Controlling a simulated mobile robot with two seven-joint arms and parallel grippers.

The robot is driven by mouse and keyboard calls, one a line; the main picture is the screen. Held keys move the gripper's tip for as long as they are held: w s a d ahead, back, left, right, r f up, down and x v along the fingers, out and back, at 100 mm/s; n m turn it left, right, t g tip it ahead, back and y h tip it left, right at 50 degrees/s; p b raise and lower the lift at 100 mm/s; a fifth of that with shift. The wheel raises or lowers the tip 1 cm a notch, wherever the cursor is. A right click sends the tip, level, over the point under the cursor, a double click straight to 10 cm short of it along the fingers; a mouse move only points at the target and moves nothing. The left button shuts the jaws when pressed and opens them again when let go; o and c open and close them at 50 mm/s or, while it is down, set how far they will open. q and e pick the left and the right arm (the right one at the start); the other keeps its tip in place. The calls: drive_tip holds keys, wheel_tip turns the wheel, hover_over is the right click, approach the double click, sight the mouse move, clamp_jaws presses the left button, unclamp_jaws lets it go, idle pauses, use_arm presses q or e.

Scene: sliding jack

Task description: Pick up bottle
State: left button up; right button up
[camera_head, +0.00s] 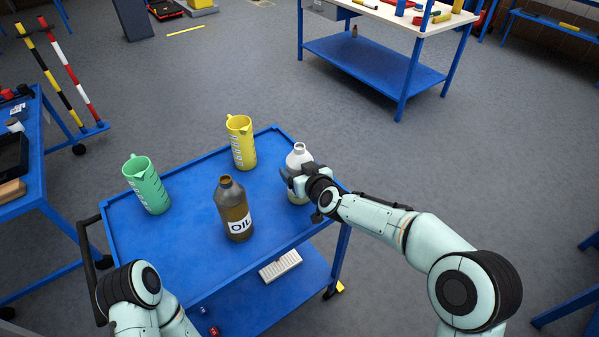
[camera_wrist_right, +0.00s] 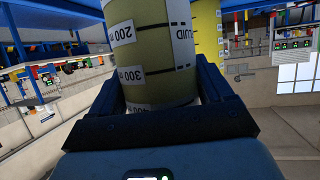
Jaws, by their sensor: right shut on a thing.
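A white bottle (camera_head: 299,157) stands at the right end of the blue cart top, partly hidden by my right gripper. My right gripper (camera_head: 294,180) is shut on this bottle. In the right wrist view the pale bottle body (camera_wrist_right: 150,60), with printed volume marks, fills the space between the fingers (camera_wrist_right: 160,95). A brown oil bottle (camera_head: 234,208) with a white label stands upright to the left, apart from the gripper. My left arm shows at the lower left; its gripper is not in view.
On the blue cart (camera_head: 185,232) also stand a green jug (camera_head: 147,185) and a yellow jug (camera_head: 241,143), which shows behind the bottle in the wrist view (camera_wrist_right: 206,40). A white box (camera_head: 280,266) lies on the lower shelf. A workbench (camera_head: 385,65) stands farther back.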

sight(299, 147)
wheel_tip(299, 147, up, 8)
drive_tip(key=p, duration=0.3)
drive_tip(key=shift+a+r, duration=0.1)
drive_tip(key=shift+r, duration=0.1)
use_arm(q)
wheel_tip(299, 147, up, 8)
drive_tip(key=w+p, duration=0.2)
drive_tip(key=p, duration=0.2)
drive_tip(key=shift+p, duration=0.4)
use_arm(e)
wheel_tip(299, 147, up, 11)
use_arm(q)
drive_tip(key=shift+w, duration=0.1)
use_arm(e)
drive_tip(key=shift+f, duration=0.1)
